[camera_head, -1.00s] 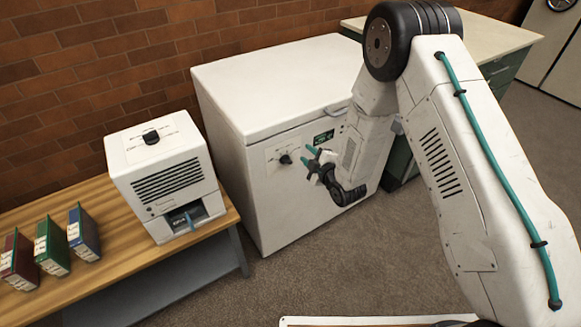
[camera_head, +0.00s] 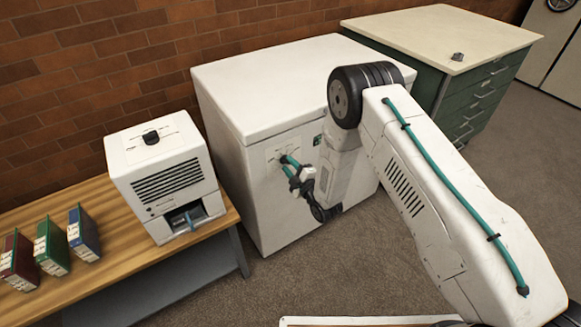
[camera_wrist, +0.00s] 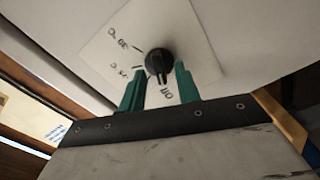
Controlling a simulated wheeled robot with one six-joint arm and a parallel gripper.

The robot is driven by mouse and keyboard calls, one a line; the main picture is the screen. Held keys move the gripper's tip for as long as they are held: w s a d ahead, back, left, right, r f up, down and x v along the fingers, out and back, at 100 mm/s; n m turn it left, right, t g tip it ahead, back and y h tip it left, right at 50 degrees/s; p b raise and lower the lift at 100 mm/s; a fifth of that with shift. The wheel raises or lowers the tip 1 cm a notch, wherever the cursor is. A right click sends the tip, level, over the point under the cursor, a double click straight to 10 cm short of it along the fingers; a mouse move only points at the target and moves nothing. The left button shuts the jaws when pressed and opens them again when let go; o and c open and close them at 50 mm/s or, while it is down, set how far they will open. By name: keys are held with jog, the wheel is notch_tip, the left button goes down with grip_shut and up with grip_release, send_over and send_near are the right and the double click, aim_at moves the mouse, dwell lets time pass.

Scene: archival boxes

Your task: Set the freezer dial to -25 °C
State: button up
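The white chest freezer (camera_head: 285,85) stands against the brick wall. Its black round dial (camera_wrist: 160,62) sits on a pale label plate (camera_wrist: 110,62) on the front face. Tick marks and tilted writing surround the dial, too small for me to read surely. My gripper (camera_wrist: 157,88) is open, with one green finger on each side of the dial's lower edge. I cannot tell whether either finger touches it. In the head view my gripper (camera_head: 287,160) is at the freezer's front panel and hides the dial.
A white device with its own top knob (camera_head: 151,137) stands on a wooden bench (camera_head: 120,215) at left, beside several coloured binders (camera_head: 84,234). A green cabinet (camera_head: 480,95) with a pale top is at right.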

jog(key=shift+w+a, duration=0.1)
grip_shut()
jog(key=shift+m, duration=0.3)
jog(key=m, duration=0.8)
jog(key=shift+w+d+m, duration=0.1)
jog(key=shift+d+m, duration=0.1)
jog(key=shift+m, duration=2.1)
jog(key=shift+w+d+m, duration=0.1)
jog(key=shift+d+m, duration=0.05)
jog(key=shift+m, duration=2.15)
